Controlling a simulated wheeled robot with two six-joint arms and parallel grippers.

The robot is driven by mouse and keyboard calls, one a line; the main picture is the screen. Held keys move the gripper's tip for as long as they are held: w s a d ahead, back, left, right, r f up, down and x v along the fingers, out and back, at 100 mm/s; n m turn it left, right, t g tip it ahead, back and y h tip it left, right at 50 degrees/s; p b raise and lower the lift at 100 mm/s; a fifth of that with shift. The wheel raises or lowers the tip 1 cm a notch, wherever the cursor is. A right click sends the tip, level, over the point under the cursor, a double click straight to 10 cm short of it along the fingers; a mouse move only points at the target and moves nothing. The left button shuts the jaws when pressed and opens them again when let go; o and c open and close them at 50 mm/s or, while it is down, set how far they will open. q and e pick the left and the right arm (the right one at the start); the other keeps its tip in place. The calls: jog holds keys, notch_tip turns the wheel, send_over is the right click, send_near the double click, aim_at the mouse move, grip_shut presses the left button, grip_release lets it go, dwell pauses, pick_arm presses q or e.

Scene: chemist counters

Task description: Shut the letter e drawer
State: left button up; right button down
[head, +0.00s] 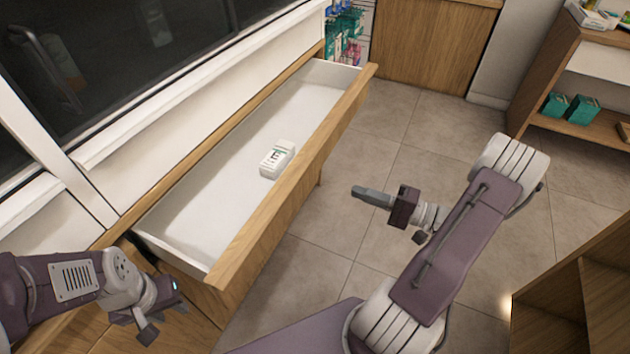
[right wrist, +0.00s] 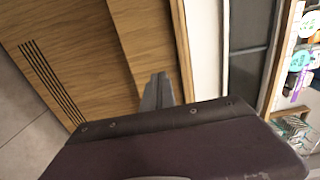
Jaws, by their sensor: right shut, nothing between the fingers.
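The drawer (head: 222,262) stands pulled out from the counter in the head view, with a wooden front and a white inside. A small white box marked E (head: 277,158) lies in it, near the front panel. My right gripper (head: 356,192) is shut and empty, to the right of the drawer front and apart from it. Its closed fingers also show in the right wrist view (right wrist: 156,92), before wooden panels. My left gripper (head: 165,310) is at the lower left, by the near end of the drawer; its fingers are too unclear to tell their state.
A dark glass pane (head: 120,60) in a white frame runs behind the drawer. A shelf with green boxes (head: 580,110) stands at the upper right, and a wooden unit (head: 580,300) at the lower right. Tiled floor (head: 400,130) lies clear right of the drawer.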

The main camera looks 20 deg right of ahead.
jog(key=b+x, duration=0.1)
jog(key=x, duration=1.2)
jog(key=shift+a, duration=0.1)
jog(key=b, duration=0.7)
send_over(250, 170)
jog(key=shift+s+d+f, duration=0.1)
jog(key=shift+s+d, duration=0.2)
jog(key=shift+s, duration=0.1)
jog(key=shift+w+a, duration=0.35)
jog(key=shift+w, duration=0.1)
jog(key=shift+r, duration=0.3)
jog(key=shift+r, duration=0.1)
jog(key=shift+d, duration=0.1)
